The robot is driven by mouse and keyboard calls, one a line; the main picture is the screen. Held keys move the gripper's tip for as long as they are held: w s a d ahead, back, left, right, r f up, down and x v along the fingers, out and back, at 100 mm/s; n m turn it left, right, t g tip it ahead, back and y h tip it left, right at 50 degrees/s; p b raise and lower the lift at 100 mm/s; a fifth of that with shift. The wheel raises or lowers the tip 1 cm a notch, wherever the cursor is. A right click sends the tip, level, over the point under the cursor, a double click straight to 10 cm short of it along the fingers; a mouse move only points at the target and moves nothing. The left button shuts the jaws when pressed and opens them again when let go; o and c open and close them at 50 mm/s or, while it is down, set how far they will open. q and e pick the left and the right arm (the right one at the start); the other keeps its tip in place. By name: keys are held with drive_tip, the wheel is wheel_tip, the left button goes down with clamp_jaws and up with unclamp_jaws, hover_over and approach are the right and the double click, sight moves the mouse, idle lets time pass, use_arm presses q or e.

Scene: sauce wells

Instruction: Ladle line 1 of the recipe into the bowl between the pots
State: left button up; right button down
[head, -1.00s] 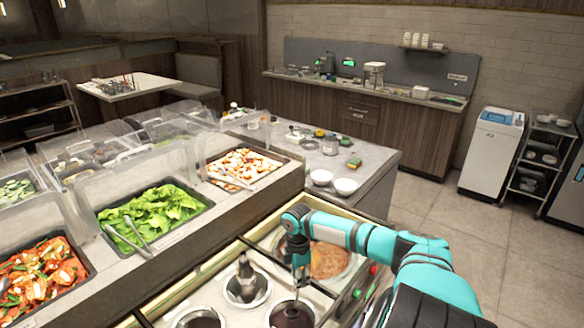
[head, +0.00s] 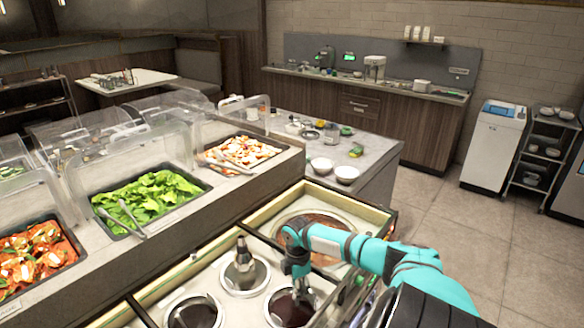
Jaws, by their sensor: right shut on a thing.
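My right gripper (head: 302,290) reaches in from the right and points down over the right-hand pot of dark sauce (head: 284,312). It is shut on a thin tool, likely the ladle, which is mostly hidden by the gripper. A second pot of dark sauce (head: 193,316) sits to the left, cut by the lower edge. Between and behind them is a round silver-rimmed vessel (head: 262,284) with a metal, dark-topped object (head: 241,255) standing in it. I cannot tell whether this vessel is the bowl. No recipe is readable. My left gripper is not in view.
A round well with brown contents (head: 303,220) lies behind my right arm. Trays of greens (head: 155,198), red food (head: 35,250) and mixed food (head: 240,152) stand left under clear covers. Two white bowls (head: 346,173) stand on the grey counter behind.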

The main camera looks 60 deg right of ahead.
drive_tip(key=shift+f, duration=0.3)
idle(0.6)
drive_tip(key=c, duration=0.7)
unclamp_jaws()
drive_tip(key=shift+r, duration=0.1)
wheel_tip(320, 180, up, 9)
drive_tip(key=p, duration=0.9)
idle(0.5)
